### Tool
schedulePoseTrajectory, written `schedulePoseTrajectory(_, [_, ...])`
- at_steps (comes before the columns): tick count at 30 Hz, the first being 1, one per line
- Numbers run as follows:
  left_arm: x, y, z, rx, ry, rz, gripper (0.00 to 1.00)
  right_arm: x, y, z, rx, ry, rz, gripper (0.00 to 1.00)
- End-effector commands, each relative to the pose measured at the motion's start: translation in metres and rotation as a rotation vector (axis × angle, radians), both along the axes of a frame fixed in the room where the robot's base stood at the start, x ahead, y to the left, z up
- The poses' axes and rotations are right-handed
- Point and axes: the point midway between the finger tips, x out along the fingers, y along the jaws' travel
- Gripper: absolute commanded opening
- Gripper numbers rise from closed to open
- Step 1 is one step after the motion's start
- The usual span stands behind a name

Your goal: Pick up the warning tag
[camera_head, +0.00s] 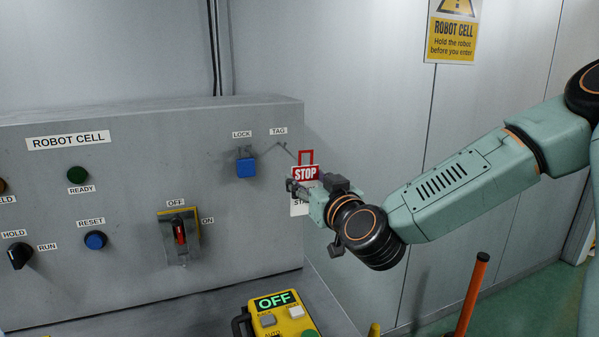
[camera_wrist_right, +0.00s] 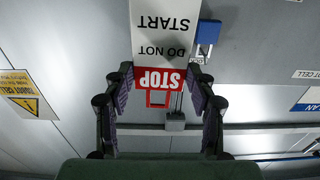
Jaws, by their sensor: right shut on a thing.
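The warning tag (camera_head: 305,173) is a white card with a red STOP band and a red loop at its top. In the head view it is upright at the panel's right edge, just right of and below the TAG label. My right gripper (camera_head: 302,188) is shut on it and covers part of its lower text. In the right wrist view the tag (camera_wrist_right: 163,40) appears upside down between the two fingers of my right gripper (camera_wrist_right: 160,82). I cannot tell whether its loop touches the hook (camera_head: 282,146). My left gripper is not in view.
The grey control panel (camera_head: 130,190) has a blue padlock (camera_head: 246,167) left of the tag and a red-handled OFF/ON switch (camera_head: 180,234) below. A yellow pendant reading OFF (camera_head: 280,316) stands in front. An orange post (camera_head: 473,295) rises at lower right.

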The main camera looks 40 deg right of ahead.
Motion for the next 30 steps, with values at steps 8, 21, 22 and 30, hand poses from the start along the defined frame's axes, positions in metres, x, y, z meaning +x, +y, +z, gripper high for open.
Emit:
schedulePoseTrajectory(8, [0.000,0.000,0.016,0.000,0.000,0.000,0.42,-0.026,0.006,0.002,0.007,0.000,0.001,0.35])
schedulePoseTrajectory(21, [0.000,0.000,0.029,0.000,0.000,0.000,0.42,-0.043,0.012,0.002,0.001,-0.002,0.001,0.35])
schedulePoseTrajectory(22, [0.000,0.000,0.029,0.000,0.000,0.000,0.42,-0.043,0.012,0.002,0.000,-0.003,0.001,0.35])
schedulePoseTrajectory(30, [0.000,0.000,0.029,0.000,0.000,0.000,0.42,-0.044,0.012,0.001,-0.002,-0.003,0.000,0.35])
